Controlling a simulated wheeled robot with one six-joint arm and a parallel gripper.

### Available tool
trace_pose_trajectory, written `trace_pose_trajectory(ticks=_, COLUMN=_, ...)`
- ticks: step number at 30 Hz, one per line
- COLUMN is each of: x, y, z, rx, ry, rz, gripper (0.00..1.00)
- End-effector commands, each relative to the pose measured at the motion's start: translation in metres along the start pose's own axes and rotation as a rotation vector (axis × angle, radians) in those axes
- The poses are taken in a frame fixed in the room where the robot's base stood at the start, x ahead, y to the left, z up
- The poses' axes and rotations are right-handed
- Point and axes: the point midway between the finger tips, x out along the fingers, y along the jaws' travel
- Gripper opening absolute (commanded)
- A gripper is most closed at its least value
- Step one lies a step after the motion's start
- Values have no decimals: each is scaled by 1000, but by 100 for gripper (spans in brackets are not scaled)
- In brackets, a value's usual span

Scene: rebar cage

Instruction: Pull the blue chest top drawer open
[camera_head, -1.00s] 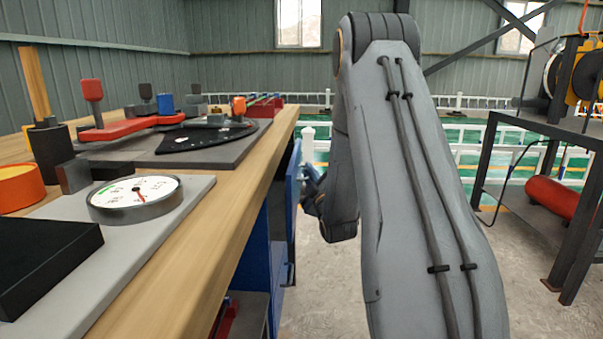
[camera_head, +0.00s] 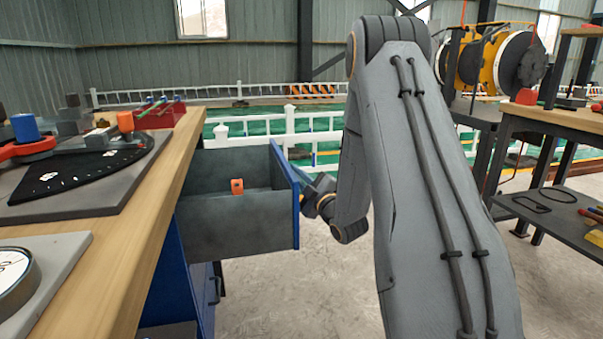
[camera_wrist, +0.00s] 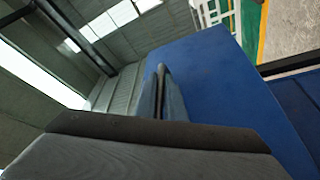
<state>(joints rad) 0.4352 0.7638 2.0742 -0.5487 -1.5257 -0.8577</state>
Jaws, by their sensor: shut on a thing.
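The blue chest (camera_head: 168,285) stands under the wooden bench top. Its top drawer (camera_head: 225,225) is pulled well out to the right, and its grey inside shows. The drawer's blue front (camera_head: 285,180) faces my arm. My gripper (camera_head: 304,186) is at the outer face of this front, partly hidden behind it, shut on the handle. In the wrist view the gripper's fingers (camera_wrist: 163,98) are close together against the blue drawer front (camera_wrist: 215,75).
A small orange item (camera_head: 237,186) lies in the drawer. The wooden bench (camera_head: 120,235) with fixtures is at the left. A dark metal table (camera_head: 555,205) stands at the right. Bare floor lies below the drawer and my arm.

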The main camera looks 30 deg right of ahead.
Motion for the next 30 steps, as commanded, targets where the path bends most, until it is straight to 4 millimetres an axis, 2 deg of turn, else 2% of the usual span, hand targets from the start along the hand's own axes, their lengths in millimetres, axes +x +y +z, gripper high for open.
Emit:
trace_pose_trajectory(ticks=15, x=2, y=0, z=-1, rx=2, ry=10, rz=-5, gripper=0)
trace_pose_trajectory(ticks=16, x=2, y=0, z=-1, rx=2, ry=10, rz=-4, gripper=13)
trace_pose_trajectory(ticks=17, x=2, y=0, z=-1, rx=2, ry=10, rz=-4, gripper=17)
trace_pose_trajectory(ticks=26, x=0, y=0, z=0, rx=2, ry=8, rz=-4, gripper=17)
trace_pose_trajectory(ticks=30, x=-13, y=1, z=0, rx=3, ry=7, rz=-4, gripper=17)
